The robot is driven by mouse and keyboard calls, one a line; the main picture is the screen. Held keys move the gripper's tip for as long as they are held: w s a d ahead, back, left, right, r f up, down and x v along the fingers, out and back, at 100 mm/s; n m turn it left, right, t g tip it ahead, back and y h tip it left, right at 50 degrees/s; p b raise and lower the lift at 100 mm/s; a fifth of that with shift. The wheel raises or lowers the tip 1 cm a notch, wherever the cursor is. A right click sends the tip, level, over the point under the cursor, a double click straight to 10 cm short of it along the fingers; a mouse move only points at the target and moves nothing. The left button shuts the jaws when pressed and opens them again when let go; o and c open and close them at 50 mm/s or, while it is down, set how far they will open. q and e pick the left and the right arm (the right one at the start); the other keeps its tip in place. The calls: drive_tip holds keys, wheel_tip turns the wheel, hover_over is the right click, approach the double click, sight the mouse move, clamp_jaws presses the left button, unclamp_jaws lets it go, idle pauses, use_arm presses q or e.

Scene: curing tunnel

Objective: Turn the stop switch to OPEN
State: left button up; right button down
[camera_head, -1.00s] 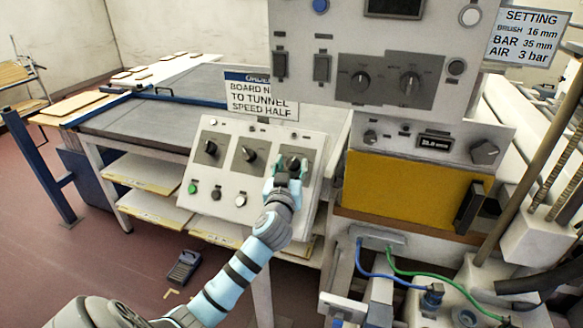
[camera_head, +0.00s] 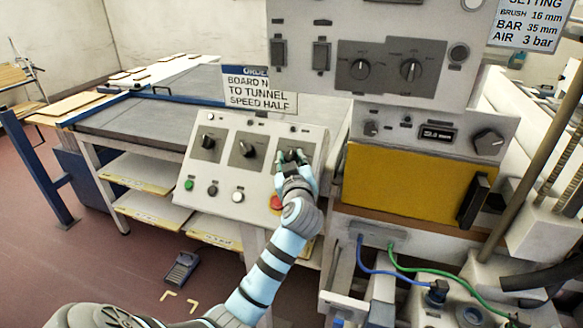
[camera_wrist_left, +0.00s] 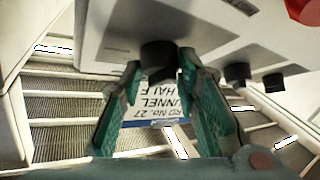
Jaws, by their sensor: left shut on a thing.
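The grey sloped control panel (camera_head: 225,178) carries a row of three black rotary switches. The left one (camera_head: 207,142) and the middle one (camera_head: 247,149) are free. My left gripper (camera_head: 294,160) is shut on the right-hand switch, which its fingers largely hide in the head view. In the left wrist view that black knob (camera_wrist_left: 158,60) sits between the teal fingertips of the gripper (camera_wrist_left: 160,82). The switch labels are too small to read, so I cannot tell which position is OPEN. My right gripper is out of view.
Below the switches are a green button (camera_head: 189,185), a black one (camera_head: 213,190), a white one (camera_head: 238,197) and a red one (camera_head: 277,202) close to my gripper. A sign (camera_head: 259,90) stands behind the panel. A yellow-fronted machine (camera_head: 400,185) stands close at right.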

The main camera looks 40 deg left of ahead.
use_arm(q)
drive_tip(key=n+g+y+b, duration=0.1)
drive_tip(key=n+g, duration=0.1)
drive_tip(key=n, duration=0.1)
drive_tip(key=shift+w+d+b, duration=0.1)
drive_tip(key=shift+w+b, duration=0.05)
drive_tip(key=shift+b, duration=0.25)
drive_tip(key=shift+w+r+n+g+b, duration=0.1)
drive_tip(key=shift+n+g+b, duration=0.5)
drive_tip(key=shift+n+g, duration=0.75)
drive_tip(key=shift+n, duration=0.35)
drive_tip(key=o, duration=1.1)
drive_tip(key=shift+o, duration=0.2)
drive_tip(key=v, duration=0.7)
drive_tip(key=shift+d, duration=0.3)
drive_tip(key=shift+a, duration=0.1)
